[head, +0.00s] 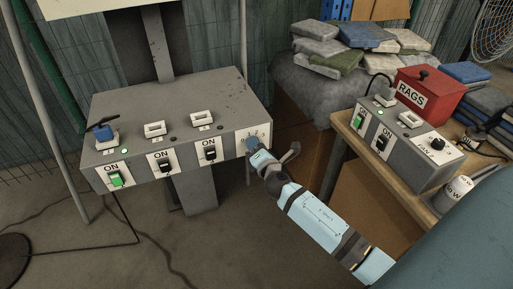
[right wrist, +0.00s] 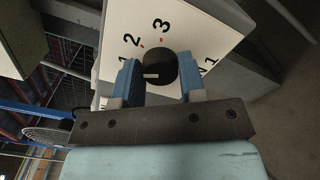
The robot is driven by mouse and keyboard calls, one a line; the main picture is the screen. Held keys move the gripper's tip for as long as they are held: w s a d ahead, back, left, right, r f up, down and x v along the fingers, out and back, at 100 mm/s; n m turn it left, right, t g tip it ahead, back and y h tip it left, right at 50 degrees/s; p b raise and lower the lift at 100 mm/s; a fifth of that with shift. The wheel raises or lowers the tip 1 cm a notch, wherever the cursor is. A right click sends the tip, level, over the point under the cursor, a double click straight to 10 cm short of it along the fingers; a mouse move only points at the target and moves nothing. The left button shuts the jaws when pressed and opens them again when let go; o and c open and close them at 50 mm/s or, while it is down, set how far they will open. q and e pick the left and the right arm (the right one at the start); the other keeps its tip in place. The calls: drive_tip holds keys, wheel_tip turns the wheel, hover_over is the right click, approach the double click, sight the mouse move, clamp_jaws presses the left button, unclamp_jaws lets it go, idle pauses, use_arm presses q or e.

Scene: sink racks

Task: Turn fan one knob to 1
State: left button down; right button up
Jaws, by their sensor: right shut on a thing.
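The fan one knob (right wrist: 160,60) is a black round knob with a white mark, on a white plate (right wrist: 185,25) printed with 1, 2 and 3. The end of a label, "N 1", shows to the right of it. My right gripper (right wrist: 160,82) has its blue fingers on either side of the knob and is shut on it. The white mark lies toward the left, roughly toward the 1 side; its exact setting is hard to tell. In the head view my right gripper (head: 256,148) is at the right end of the grey control box (head: 180,105) and hides the knob. My left gripper is not in view.
The control box carries several rocker switches, a green one (head: 116,179) among them. At the right, a wooden table (head: 345,131) holds a smaller grey box with another black knob (head: 437,143) and a red RAGS bin (head: 425,90). Folded cloths are piled behind.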

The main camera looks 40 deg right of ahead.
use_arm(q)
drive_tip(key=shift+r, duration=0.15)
use_arm(e)
drive_tip(key=o, duration=0.8)
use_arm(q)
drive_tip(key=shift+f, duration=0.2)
use_arm(e)
drive_tip(key=shift+o, duration=0.6)
drive_tip(key=shift+s, duration=0.1)
use_arm(q)
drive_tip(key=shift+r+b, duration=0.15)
drive_tip(key=shift+b, duration=0.15)
use_arm(e)
drive_tip(key=v, duration=1.3)
drive_tip(key=shift+s, duration=0.35)
